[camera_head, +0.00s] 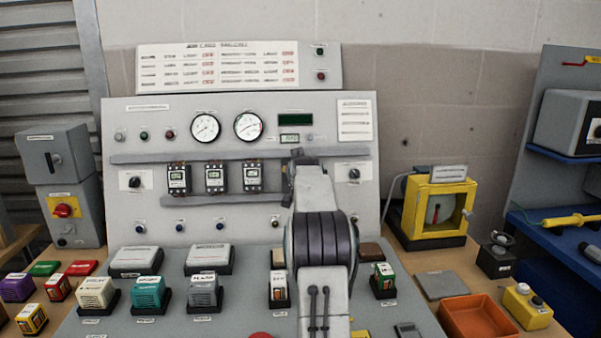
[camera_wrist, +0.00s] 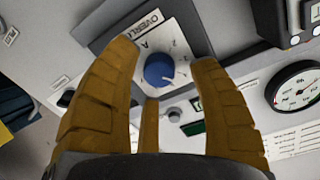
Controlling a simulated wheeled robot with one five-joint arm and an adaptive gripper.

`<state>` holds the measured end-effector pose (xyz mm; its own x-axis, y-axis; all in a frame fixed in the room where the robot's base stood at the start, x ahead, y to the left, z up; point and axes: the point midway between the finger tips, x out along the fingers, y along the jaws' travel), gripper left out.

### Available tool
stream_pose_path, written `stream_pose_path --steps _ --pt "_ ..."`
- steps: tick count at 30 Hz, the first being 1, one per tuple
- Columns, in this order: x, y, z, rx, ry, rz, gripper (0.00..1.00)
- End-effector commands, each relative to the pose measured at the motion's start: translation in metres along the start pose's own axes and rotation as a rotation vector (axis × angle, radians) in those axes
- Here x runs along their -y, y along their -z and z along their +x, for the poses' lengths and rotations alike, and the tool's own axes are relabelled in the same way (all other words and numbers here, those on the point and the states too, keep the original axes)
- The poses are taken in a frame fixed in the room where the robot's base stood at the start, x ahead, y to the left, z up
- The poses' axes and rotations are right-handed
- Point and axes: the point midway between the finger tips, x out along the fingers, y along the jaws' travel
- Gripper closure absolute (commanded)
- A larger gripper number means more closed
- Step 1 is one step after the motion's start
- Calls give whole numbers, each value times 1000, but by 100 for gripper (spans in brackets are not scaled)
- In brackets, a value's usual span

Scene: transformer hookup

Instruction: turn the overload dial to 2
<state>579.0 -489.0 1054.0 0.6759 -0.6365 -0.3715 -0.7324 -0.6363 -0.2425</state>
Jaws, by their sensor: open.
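The overload dial (camera_wrist: 159,70) is a round blue knob on a pale plate, with a partly covered label reading "OVERL". Small marks surround it, but I cannot read the numbers or tell its setting. In the wrist view my gripper (camera_wrist: 167,56) is open, its tan fingers on either side of the dial. I cannot tell whether a finger touches it. In the head view my arm (camera_head: 320,240) reaches up to the panel and hides the dial.
The grey panel (camera_head: 240,110) carries gauges (camera_head: 206,127) and several small devices (camera_head: 215,178) left of my arm. Coloured blocks (camera_head: 150,293) stand on the sloped desk in front. A yellow-framed unit (camera_head: 438,208) and an orange tray (camera_head: 478,318) are at the right.

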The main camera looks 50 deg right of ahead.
Motion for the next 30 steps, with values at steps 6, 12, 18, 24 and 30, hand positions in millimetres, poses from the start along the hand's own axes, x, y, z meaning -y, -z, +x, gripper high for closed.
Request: stream_pose_path --steps 6,12,18,24,30 --pt "0 0 7 0 0 0 45" --pt "0 0 8 0 0 0 45" --pt "0 0 8 0 0 0 51" --pt "0 0 8 0 0 0 69" --pt "0 0 8 -1 1 0 86"
